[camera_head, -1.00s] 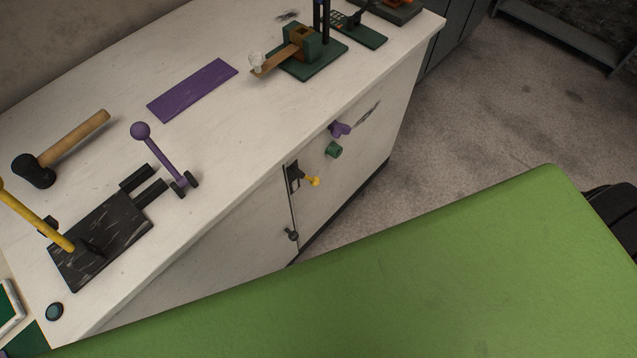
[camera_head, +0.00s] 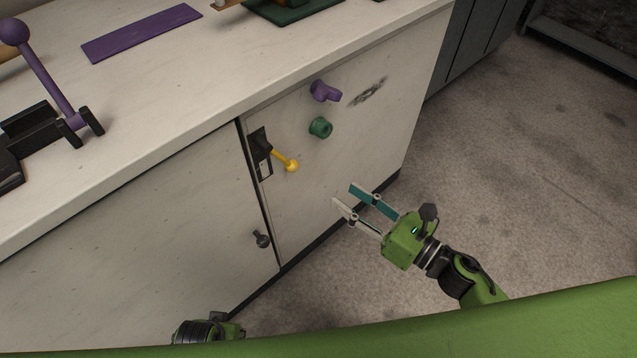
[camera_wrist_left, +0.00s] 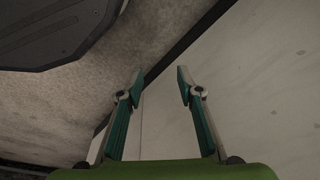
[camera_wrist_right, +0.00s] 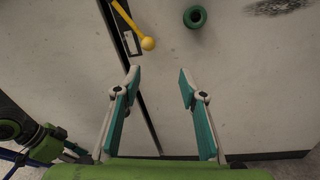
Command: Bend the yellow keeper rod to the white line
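A short yellow rod (camera_head: 284,161) with a ball end sticks out from a black plate (camera_head: 259,148) on the cabinet front. It points down and to the right. A pale mark shows low on the plate; I cannot tell whether it is the white line. My right gripper (camera_head: 345,196) is open and empty, below and right of the rod, clear of it. In the right wrist view the rod (camera_wrist_right: 133,27) is beyond the open fingers (camera_wrist_right: 158,80), up and to the left. My left gripper (camera_wrist_left: 160,78) is open and empty, low before the cabinet.
A purple knob (camera_head: 325,91) and a green round knob (camera_head: 320,128) sit right of the rod. The worktop above carries a purple lever (camera_head: 47,77) and a purple mat (camera_head: 142,33). Floor (camera_head: 500,190) at right is clear.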

